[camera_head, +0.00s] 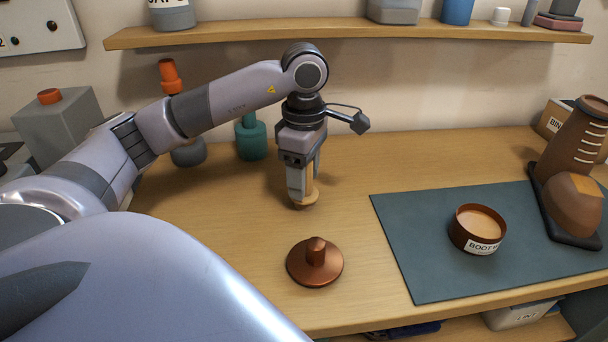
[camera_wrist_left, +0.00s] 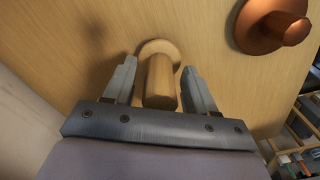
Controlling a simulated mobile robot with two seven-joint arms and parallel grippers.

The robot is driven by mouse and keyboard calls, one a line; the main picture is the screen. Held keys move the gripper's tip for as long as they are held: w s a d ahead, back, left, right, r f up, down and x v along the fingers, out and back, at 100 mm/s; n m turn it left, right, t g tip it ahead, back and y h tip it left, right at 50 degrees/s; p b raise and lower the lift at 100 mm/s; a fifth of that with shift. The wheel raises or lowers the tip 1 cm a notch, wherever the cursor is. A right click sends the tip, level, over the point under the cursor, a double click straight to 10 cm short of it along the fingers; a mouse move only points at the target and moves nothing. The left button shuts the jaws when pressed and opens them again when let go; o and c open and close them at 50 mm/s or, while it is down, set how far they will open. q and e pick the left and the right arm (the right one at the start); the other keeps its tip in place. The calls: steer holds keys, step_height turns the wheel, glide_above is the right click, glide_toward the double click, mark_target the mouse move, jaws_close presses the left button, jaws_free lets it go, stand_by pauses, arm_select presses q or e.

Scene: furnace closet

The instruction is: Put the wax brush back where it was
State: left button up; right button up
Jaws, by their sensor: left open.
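The wax brush (camera_head: 312,188) is a light wooden piece with a rounded handle and a wider round end. It appears to stand upright on the bare wooden bench, left of the mat. My left gripper (camera_head: 304,196) points down at it, partly hiding it in the head view. In the left wrist view the brush (camera_wrist_left: 160,84) is between the two fingers of the open gripper (camera_wrist_left: 158,68), with a gap visible on both sides. An open brown tin (camera_head: 480,246) with pale wax and a "BOOT" label sits on the mat. My right gripper is not in view.
A copper lid (camera_head: 315,265) with a knob lies on the bench in front of the brush. The dark mat (camera_head: 400,235) carries the tin. A brown boot (camera_head: 572,150) stands at the right. A teal bottle (camera_head: 252,141) stands behind my arm. A shelf (camera_head: 330,30) runs above.

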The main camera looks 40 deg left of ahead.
arm_select(q)
step_height(320, 180, up, 11)
steer(key=p, duration=0.3)
steer(key=shift+f, duration=0.2)
steer(key=shift+r+p, duration=0.35)
steer(key=shift+r, duration=0.2)
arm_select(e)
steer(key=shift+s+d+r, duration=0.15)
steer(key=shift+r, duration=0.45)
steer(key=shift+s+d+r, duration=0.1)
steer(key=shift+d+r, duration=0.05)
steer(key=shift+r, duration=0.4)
